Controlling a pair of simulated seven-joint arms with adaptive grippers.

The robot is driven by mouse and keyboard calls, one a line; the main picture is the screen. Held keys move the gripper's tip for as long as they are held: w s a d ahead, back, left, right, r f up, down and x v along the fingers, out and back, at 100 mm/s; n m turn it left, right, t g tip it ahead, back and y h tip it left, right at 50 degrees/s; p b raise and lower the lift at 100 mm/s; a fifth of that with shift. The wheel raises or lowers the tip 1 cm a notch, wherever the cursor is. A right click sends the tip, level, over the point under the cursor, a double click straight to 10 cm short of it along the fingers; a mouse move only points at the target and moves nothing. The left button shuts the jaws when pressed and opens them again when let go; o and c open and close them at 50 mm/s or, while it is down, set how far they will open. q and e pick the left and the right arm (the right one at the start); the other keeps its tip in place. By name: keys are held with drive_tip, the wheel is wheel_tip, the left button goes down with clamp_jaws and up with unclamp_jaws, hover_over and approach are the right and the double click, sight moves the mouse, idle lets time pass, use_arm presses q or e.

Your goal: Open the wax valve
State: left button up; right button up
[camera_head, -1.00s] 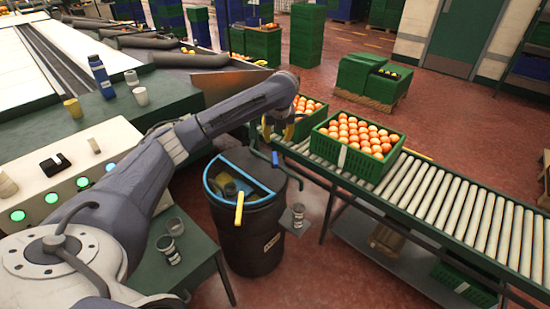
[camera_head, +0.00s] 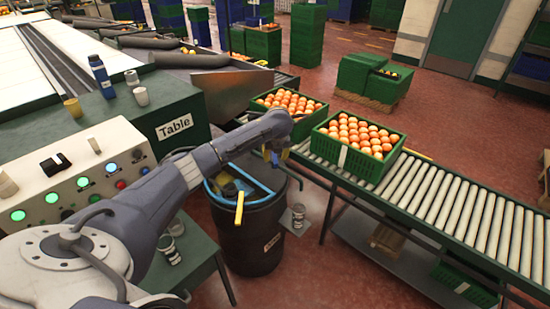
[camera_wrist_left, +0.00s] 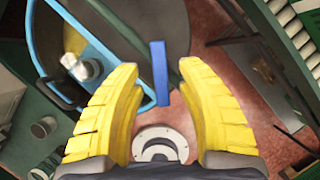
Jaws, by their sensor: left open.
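A blue lever (camera_head: 275,158), which looks like the wax valve handle, shows near the far rim of the black drum (camera_head: 262,240). In the left wrist view the blue lever (camera_wrist_left: 160,72) stands upright in the picture, between the tips of my yellow fingers. My left gripper (camera_head: 280,153) is open over the far side of the drum; its open fingers also show in the left wrist view (camera_wrist_left: 160,85). I cannot tell whether they touch the lever. The valve body is mostly hidden by my gripper. My right gripper is not in view.
Green crates of oranges (camera_head: 345,162) stand on a roller conveyor (camera_head: 450,207) to the right. A control panel (camera_head: 85,175) and a table (camera_head: 185,255) lie at left.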

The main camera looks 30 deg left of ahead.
use_arm(q)
drive_tip(key=shift+x, duration=0.95)
clamp_jaws()
